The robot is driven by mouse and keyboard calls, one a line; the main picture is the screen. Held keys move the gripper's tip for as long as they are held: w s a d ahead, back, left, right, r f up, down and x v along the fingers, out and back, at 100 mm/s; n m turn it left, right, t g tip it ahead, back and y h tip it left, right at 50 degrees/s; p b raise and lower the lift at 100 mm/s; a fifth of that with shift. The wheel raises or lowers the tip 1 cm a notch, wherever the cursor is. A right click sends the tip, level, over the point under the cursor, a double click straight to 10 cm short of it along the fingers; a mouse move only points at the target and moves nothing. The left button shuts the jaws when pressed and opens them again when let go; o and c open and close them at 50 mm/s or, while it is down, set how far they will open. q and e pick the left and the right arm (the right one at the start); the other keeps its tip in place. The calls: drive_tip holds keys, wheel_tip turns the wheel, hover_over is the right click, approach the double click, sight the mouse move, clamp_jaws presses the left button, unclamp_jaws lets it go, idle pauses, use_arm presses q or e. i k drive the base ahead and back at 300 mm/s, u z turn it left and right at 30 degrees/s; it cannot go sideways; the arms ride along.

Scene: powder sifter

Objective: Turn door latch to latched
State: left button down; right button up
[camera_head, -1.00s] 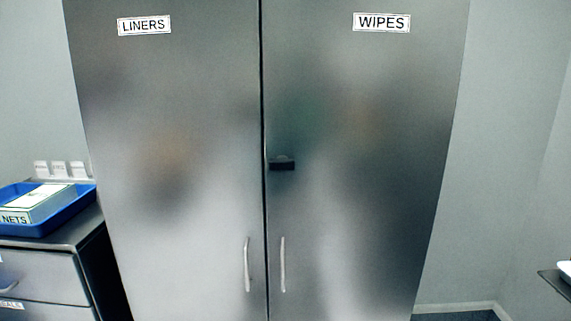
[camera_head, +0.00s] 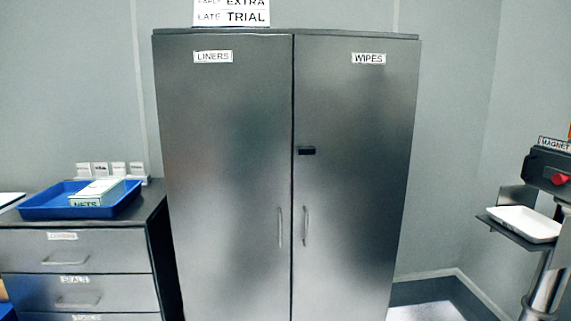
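A tall grey metal cabinet stands straight ahead with two closed doors, the left door (camera_head: 228,180) labelled LINERS and the right door (camera_head: 352,200) labelled WIPES. A small black door latch (camera_head: 307,151) sits on the right door, close to the seam between the doors. It lies horizontally and looks too small to tell its exact setting. A vertical bar handle (camera_head: 280,227) is on the left door and another handle (camera_head: 306,226) is on the right door, below the latch. Neither of my grippers is in view.
At left, a drawer unit (camera_head: 75,252) carries a blue tray (camera_head: 50,206) with a NETS box (camera_head: 98,193). At right stands a machine (camera_head: 550,165) with a red knob and MAGNET sign, beside a white tray (camera_head: 524,223). Floor shows right of the cabinet.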

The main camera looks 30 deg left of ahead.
sight(305, 150)
drive_tip(key=u, duration=0.75)
drive_tip(key=i, duration=0.5)
drive_tip(key=u, duration=0.5)
drive_tip(key=i, duration=0.9)
drive_tip(key=z, duration=0.3)
